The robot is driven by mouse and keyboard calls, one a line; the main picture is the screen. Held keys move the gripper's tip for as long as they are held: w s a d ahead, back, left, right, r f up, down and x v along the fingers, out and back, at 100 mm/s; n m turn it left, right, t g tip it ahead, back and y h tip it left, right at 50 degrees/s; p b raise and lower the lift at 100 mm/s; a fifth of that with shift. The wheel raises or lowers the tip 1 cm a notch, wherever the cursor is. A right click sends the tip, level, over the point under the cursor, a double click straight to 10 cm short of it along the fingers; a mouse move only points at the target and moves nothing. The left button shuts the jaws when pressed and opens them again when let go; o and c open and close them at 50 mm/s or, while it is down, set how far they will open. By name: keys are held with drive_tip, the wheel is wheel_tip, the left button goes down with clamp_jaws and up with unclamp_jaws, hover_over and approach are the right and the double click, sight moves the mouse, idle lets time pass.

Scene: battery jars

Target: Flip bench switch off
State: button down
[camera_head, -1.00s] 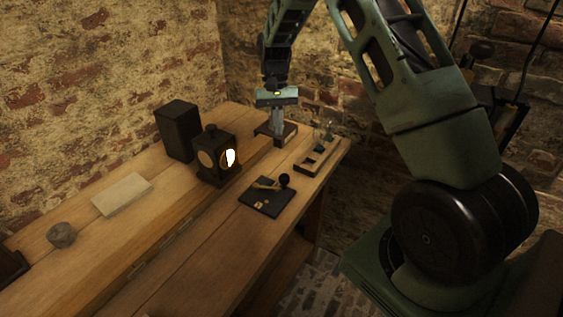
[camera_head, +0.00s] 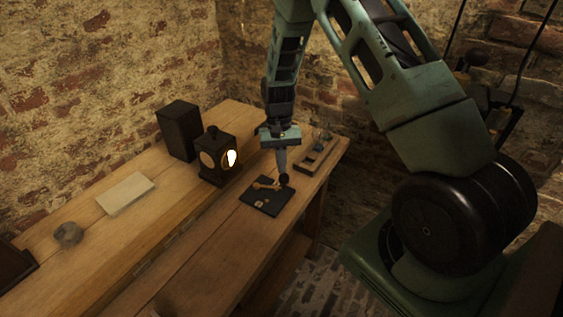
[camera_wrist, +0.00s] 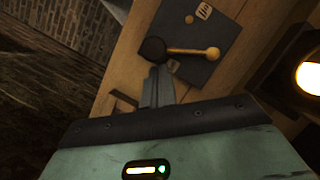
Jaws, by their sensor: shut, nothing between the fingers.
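The bench switch is a dark flat plate (camera_head: 262,203) with a brass lever (camera_wrist: 192,52) ending in a round black knob (camera_wrist: 153,50). It lies on the wooden bench, and in the head view the knob is at the plate's right side. The wrist view also shows the plate (camera_wrist: 215,70), with a small pale label on it. My gripper (camera_head: 282,170) is shut and empty, pointing down at the knob. In the wrist view its fingertips (camera_wrist: 157,72) are right beside the knob; whether they touch it I cannot tell.
A lit lantern (camera_head: 211,165) stands left of the switch, with a dark box (camera_head: 178,130) behind it. A wooden tray (camera_head: 318,158) with small items lies behind the switch. A pale slab (camera_head: 125,193) and a grey lump (camera_head: 68,234) lie farther left. The front bench is clear.

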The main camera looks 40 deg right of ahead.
sight(283, 177)
drive_tip(key=shift+s+a+m, duration=0.1)
drive_tip(key=shift+s+m, duration=0.3)
drive_tip(key=shift+m, duration=0.1)
drive_tip(key=shift+s+a+m+y, duration=0.2)
drive_tip(key=shift+s+m+y, duration=0.2)
drive_tip(key=shift+m, duration=0.3)
drive_tip(key=m, duration=0.1)
drive_tip(key=s+a+m+t, duration=0.1)
drive_tip(key=shift+s+m+y, duration=0.25)
drive_tip(key=shift+m+y, duration=0.05)
drive_tip(key=m, duration=0.1)
drive_tip(key=s+a+m+t, duration=0.1)
drive_tip(key=a+m, duration=0.1)
drive_tip(key=shift+s+m+y, duration=0.25)
drive_tip(key=shift+m+y, duration=0.05)
drive_tip(key=shift+m, duration=0.1)
drive_tip(key=shift+a+t, duration=0.25)
drive_tip(key=shift+t, duration=0.05)
drive_tip(key=shift+s+a, duration=0.2)
drive_tip(key=shift+a, duration=0.2)
